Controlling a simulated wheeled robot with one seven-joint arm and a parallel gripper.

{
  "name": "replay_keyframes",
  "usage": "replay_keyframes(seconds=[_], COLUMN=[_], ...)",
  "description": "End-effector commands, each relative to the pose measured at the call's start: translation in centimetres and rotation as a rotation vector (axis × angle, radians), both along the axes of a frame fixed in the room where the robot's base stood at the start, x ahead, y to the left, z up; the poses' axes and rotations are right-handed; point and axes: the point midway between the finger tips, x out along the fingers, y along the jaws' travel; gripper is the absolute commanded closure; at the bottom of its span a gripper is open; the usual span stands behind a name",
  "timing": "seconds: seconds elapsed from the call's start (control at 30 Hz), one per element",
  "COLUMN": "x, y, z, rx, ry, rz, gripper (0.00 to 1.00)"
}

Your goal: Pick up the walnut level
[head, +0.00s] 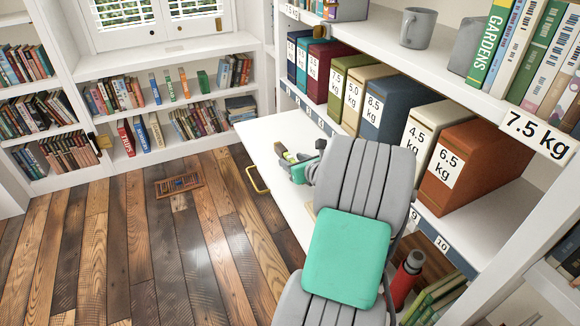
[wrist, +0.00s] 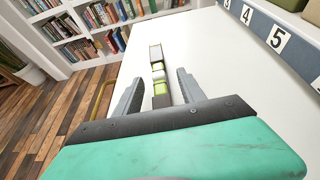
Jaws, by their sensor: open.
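A slim object with lime-green, pale and dark segments lies on the white desk top (wrist: 215,45). It shows in the wrist view (wrist: 158,68) and, small and partly covered, in the head view (head: 283,148). It is the only thing at my fingers; no walnut wood can be made out on it, so I cannot tell that it is the level. My gripper (wrist: 161,78) is open, its grey fingers on either side of the object's near part, with a gap on each side. Its near end is hidden behind the gripper body.
A shelf with several weight-labelled binders (head: 384,105) runs along the desk's right side. A grey mug (head: 418,28) stands on the shelf above. A red bottle (head: 405,280) is below, near my arm. The desk top around the object is mostly clear. Bookshelves line the far wall.

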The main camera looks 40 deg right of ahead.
Motion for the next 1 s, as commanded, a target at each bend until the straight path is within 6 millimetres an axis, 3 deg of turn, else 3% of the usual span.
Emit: replay_keyframes(seconds=[0.2,0.8,1.0], x=[0.20,0.17,0.17], y=[-0.05,-0.03,-0.03], z=[0.01,-0.01,-0.01], rx=[-0.001,-0.002,-0.002], ry=[0.000,0.001,0.001], rz=[0.000,0.001,0.001], gripper=[0.53,1.00,1.00])
